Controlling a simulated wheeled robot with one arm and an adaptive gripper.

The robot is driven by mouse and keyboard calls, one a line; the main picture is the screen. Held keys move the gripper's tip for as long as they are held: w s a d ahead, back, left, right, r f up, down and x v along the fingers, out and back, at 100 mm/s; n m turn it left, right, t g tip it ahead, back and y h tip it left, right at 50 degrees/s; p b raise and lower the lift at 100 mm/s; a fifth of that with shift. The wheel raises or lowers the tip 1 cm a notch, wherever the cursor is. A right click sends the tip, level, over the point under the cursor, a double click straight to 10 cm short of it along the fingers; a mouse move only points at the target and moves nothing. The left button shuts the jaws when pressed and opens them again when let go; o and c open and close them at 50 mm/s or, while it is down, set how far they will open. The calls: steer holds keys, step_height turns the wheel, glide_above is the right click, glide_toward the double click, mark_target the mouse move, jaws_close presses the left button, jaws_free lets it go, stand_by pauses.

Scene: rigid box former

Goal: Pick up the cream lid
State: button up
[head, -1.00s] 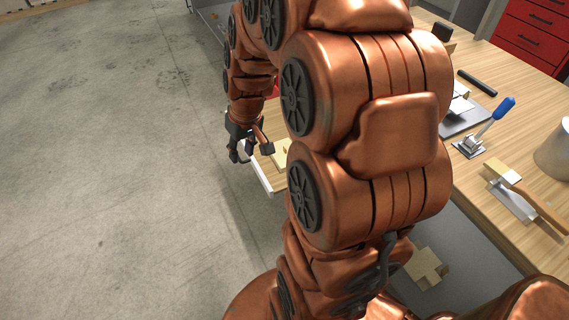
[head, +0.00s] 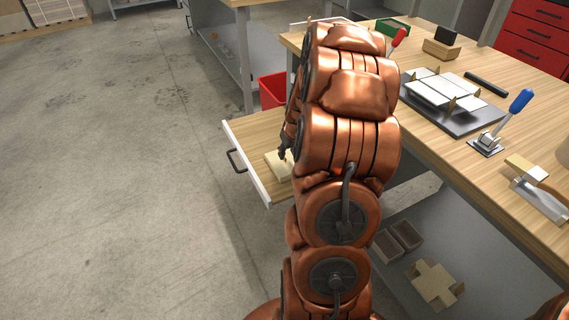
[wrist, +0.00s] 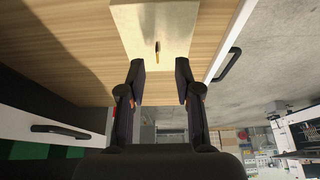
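The cream lid (head: 274,163) lies on the wooden bottom of a pulled-out drawer (head: 245,133), left of the bench. In the wrist view the lid (wrist: 152,18) is a flat cream square with a small thin tab (wrist: 157,50) standing near its middle edge. My gripper (wrist: 160,82) is open, its two dark fingers apart and nothing between them. The lid and its tab lie just beyond the fingertips, roughly in line with the gap. In the head view my arm hides most of the gripper and part of the lid.
The drawer has a white front with a dark handle (head: 236,161). A red bin (head: 272,90) stands behind it. The bench carries a dark plate with white panels (head: 440,92) and a blue-handled clamp (head: 520,101). A cream cross-shaped piece (head: 436,285) lies on the shelf below.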

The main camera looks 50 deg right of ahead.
mark_target(284, 161)
steer(key=shift+d+x, duration=0.15)
steer(key=shift+x, duration=1.15)
steer(key=shift+d+x, duration=0.15)
steer(key=shift+x, duration=1.2)
steer(key=shift+w+r, duration=0.1)
steer(key=shift+w, duration=0.05)
steer(key=shift+c, duration=0.3)
jaws_close()
